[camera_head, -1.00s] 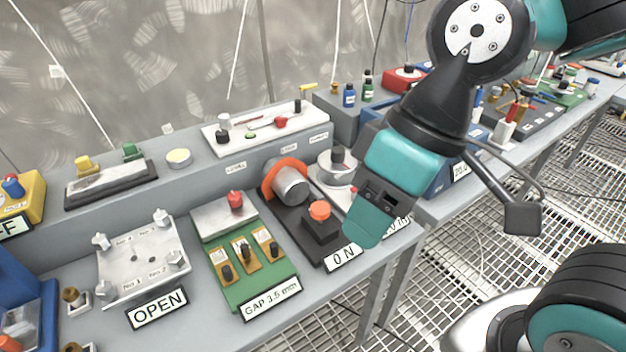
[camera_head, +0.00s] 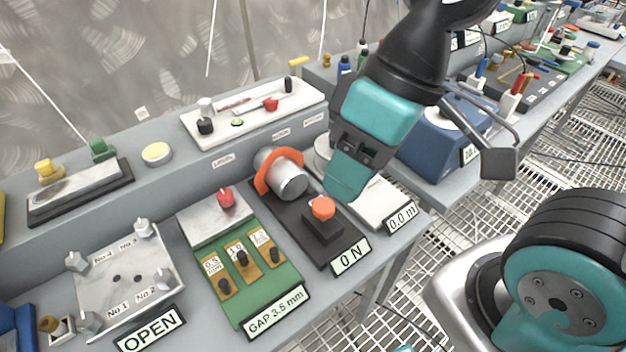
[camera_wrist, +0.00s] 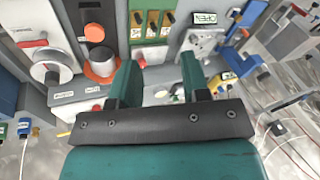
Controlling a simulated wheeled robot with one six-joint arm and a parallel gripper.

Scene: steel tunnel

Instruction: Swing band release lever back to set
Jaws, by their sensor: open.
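I cannot tell for certain which part is the band release lever. A white plate (camera_head: 232,131) on the raised shelf carries a red-knobbed lever (camera_head: 270,104), with white and black knobs and a green button. An orange band (camera_head: 268,169) wraps a grey cylinder (camera_head: 293,182) on a black base; the band and cylinder also show in the wrist view (camera_wrist: 100,66). My gripper (camera_head: 346,186) is above the bench, right of the cylinder, in front of a dial unit it partly hides. In the wrist view its teal fingers (camera_wrist: 160,78) are apart with nothing gripped.
An orange-topped black block (camera_head: 322,226) stands by the ON sign (camera_head: 350,256). A green gap board (camera_head: 262,290) and an OPEN plate (camera_head: 115,278) lie left. A blue box (camera_head: 432,150) stands right of my gripper. Grating floor lies beyond the bench's front edge.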

